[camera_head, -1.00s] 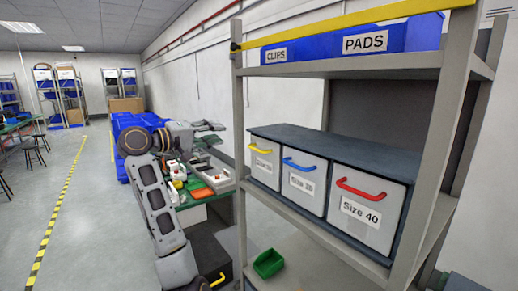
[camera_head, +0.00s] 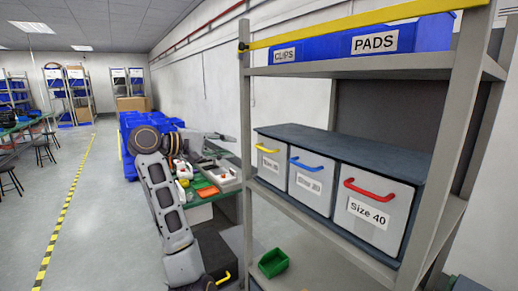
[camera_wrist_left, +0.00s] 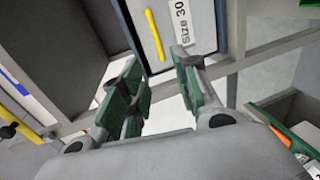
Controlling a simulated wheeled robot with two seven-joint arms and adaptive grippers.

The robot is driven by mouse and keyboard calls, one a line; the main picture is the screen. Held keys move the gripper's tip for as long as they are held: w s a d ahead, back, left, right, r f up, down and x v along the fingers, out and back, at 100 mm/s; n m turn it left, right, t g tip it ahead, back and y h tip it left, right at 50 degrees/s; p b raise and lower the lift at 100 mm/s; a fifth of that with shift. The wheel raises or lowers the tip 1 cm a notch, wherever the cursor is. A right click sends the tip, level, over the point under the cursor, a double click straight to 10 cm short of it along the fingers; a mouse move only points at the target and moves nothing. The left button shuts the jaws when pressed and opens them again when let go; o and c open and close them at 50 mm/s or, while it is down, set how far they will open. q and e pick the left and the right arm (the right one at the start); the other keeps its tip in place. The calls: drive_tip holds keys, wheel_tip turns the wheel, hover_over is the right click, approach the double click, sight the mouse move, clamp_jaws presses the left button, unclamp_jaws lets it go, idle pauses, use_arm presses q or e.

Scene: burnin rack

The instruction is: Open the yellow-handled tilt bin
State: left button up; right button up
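The yellow-handled tilt bin (camera_head: 268,168) is the leftmost of three grey bins in the dark cabinet on the rack's middle shelf. Its front looks shut, flush with its neighbours. Its yellow handle (camera_head: 267,149) also shows upright in the left wrist view (camera_wrist_left: 154,35), beside a "Size 30" label. My left gripper (camera_head: 222,137) is left of the rack's front post in the head view. In the left wrist view its green-padded fingers (camera_wrist_left: 158,88) are spread and empty, with the handle beyond the gap between them, apart from both. My right gripper is not seen.
The blue-handled bin (camera_head: 307,184) and red-handled bin (camera_head: 371,208) sit to the right. The rack's grey post (camera_head: 245,130) stands near my left gripper. A green tray (camera_head: 273,263) lies on the lower shelf. A cluttered table (camera_head: 226,180) is behind my left arm.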

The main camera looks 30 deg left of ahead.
sight(259, 148)
use_arm(q)
drive_tip(key=p+x, duration=0.2)
drive_tip(key=x, duration=1.1)
drive_tip(key=shift+w+d, duration=0.1)
drive_tip(key=shift+d, duration=0.1)
clamp_jaws()
drive_tip(key=shift+f, duration=0.1)
